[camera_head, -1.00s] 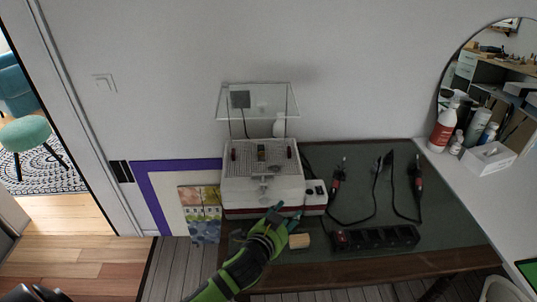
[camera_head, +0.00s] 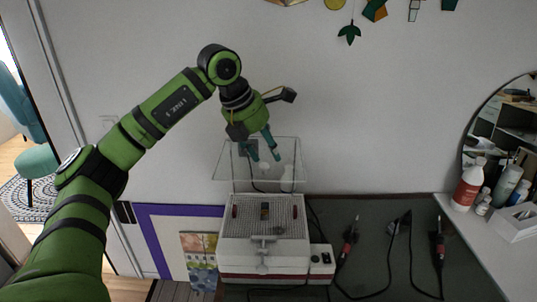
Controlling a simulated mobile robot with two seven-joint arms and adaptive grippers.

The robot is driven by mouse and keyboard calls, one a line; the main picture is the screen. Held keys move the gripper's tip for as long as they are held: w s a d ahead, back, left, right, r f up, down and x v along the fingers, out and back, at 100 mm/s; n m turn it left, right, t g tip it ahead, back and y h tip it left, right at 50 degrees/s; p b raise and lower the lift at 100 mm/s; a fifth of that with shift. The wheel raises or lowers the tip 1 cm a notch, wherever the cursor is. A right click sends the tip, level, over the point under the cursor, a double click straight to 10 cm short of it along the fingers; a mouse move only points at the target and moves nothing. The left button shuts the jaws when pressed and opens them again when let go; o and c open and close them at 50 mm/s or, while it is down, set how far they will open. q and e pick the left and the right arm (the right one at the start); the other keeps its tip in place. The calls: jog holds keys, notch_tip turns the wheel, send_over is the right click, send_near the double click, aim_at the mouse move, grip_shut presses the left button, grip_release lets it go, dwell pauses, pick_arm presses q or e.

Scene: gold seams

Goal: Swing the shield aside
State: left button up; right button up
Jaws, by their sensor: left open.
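The shield (camera_head: 225,172) is a clear, thin-edged panel. It stands above the back of a white grinder-like machine (camera_head: 239,252) with a grey grid top (camera_head: 285,214). My left gripper (camera_head: 265,158) is open and empty. It points down, and its two teal fingers overlap the shield's upper middle in the head view. I cannot tell whether the fingers touch the panel or are in front of it. My right gripper is not in view.
A dark green table top (camera_head: 380,225) carries black-and-red hand tools (camera_head: 348,243) with cables, right of the machine. Bottles (camera_head: 470,185) stand on a white counter at the right. Hanging ornaments (camera_head: 349,34) are on the wall above. The wall right of the shield is clear.

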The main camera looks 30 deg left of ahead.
aim_at(263, 165)
pick_arm(q)
jog(key=shift+n+y, duration=0.3)
jog(key=shift+y, duration=0.3)
jog(key=a+f+p, duration=0.1)
jog(key=f, duration=0.1)
jog(key=w+a+f+p, duration=0.1)
jog(key=f, duration=0.1)
jog(key=shift+w+a+f, duration=0.1)
jog(key=shift+w+a, duration=0.05)
jog(key=shift+a, duration=0.05)
jog(key=shift+w+d+f, duration=0.1)
jog(key=shift+w+f, duration=0.1)
jog(key=shift+f, duration=0.3)
grip_shut()
